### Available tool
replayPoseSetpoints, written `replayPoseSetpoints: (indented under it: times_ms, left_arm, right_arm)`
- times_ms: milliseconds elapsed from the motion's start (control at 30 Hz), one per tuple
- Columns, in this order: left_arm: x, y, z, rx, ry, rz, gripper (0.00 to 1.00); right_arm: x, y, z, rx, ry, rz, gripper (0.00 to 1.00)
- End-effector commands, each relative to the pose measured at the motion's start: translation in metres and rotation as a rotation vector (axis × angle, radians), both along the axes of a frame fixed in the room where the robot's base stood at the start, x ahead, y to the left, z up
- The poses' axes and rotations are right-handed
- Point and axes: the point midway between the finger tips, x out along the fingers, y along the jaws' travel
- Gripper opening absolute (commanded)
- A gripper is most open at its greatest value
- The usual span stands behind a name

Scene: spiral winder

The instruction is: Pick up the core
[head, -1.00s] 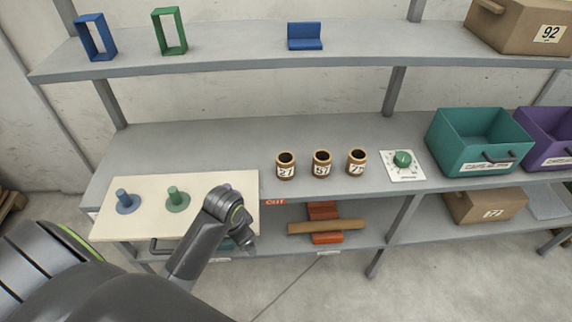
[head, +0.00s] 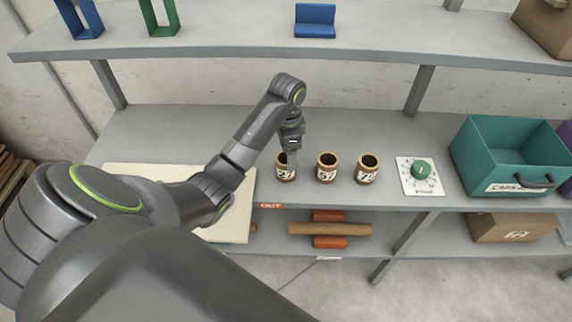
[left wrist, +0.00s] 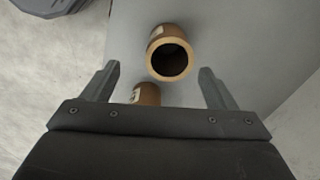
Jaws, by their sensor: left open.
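Three short brown cardboard cores with number labels stand upright in a row on the middle shelf: the left core (head: 285,174), the middle core (head: 327,168) and the right core (head: 367,169). My left gripper (head: 289,158) points down at the left core and covers part of its top. In the left wrist view my left gripper (left wrist: 158,70) is open. One core (left wrist: 168,54) shows its open mouth ahead, between the fingers in the picture. A second core (left wrist: 146,94) is partly hidden by the gripper body. My right gripper is not in view.
A green dial on a white plate (head: 408,188) and a teal bin (head: 490,135) stand right of the cores. A brown roll (head: 345,230) lies below. The upper shelf (head: 230,45) overhangs behind.

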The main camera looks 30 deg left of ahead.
Motion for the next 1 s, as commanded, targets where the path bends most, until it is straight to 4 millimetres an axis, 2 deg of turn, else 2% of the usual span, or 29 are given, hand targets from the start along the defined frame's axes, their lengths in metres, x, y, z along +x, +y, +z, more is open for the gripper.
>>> replayPoseSetpoints:
  times_ms: [33,67,167,300,400,567,733,1000]
  left_arm:
    - [0.000,0.000,-0.013,0.000,0.000,0.000,0.80]
    - [0.000,0.000,-0.016,0.000,-0.001,0.000,0.80]
    - [0.000,0.000,-0.027,0.000,-0.001,0.001,0.80]
    - [0.000,0.000,-0.040,-0.001,0.001,0.001,0.80]
    - [0.001,0.001,-0.047,-0.001,0.001,0.001,0.80]
    - [0.002,0.006,-0.067,-0.001,0.004,0.002,0.80]
    - [0.003,0.007,-0.090,0.001,0.002,0.001,0.80]
    - [0.003,0.007,-0.095,0.001,-0.001,-0.001,0.80]
  right_arm:
    - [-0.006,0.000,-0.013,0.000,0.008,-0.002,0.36]
    - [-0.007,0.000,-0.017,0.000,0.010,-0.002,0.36]
    - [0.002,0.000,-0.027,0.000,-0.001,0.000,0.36]
    - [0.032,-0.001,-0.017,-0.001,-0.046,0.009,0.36]
    - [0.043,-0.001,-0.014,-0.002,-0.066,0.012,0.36]
    - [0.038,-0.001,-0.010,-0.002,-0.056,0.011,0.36]
    - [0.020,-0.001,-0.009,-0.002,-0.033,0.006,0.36]
    - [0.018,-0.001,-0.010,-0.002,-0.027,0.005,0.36]
